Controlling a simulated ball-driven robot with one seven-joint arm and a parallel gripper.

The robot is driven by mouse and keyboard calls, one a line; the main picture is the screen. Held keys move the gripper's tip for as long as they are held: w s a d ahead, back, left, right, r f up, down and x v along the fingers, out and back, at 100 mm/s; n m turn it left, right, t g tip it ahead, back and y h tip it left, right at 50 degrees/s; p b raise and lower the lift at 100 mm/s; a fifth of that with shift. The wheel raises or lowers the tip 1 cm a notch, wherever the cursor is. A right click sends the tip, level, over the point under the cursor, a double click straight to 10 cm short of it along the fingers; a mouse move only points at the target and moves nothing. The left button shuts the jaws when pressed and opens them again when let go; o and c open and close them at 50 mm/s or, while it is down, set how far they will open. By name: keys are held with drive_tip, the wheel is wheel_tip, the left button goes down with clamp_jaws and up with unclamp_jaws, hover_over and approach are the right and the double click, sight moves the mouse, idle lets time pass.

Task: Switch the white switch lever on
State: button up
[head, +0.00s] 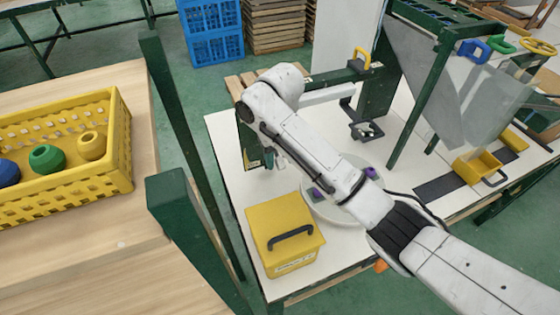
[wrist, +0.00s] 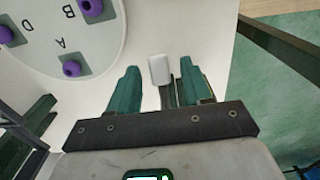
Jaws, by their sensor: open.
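The white switch lever (wrist: 158,68) shows in the wrist view as a small white block on a thin grey stem. It stands in the gap between the two green fingers of my gripper (wrist: 159,80), nearer the right finger. The fingers are open, and I see a gap on each side of the white block. I cannot tell how deep it sits between them. In the head view my arm reaches over the white table, and I cannot make out the lever there.
A round white disc (wrist: 55,25) with purple knobs and letters lies left in the wrist view. In the head view, a yellow box (head: 275,215) with a black handle stands close to my arm. A green post (head: 185,120) rises left of the table; a yellow crate (head: 122,150) sits further left.

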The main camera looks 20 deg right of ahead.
drive_tip(key=shift+f, duration=0.35)
drive_tip(key=shift+c, duration=0.2)
clamp_jaws()
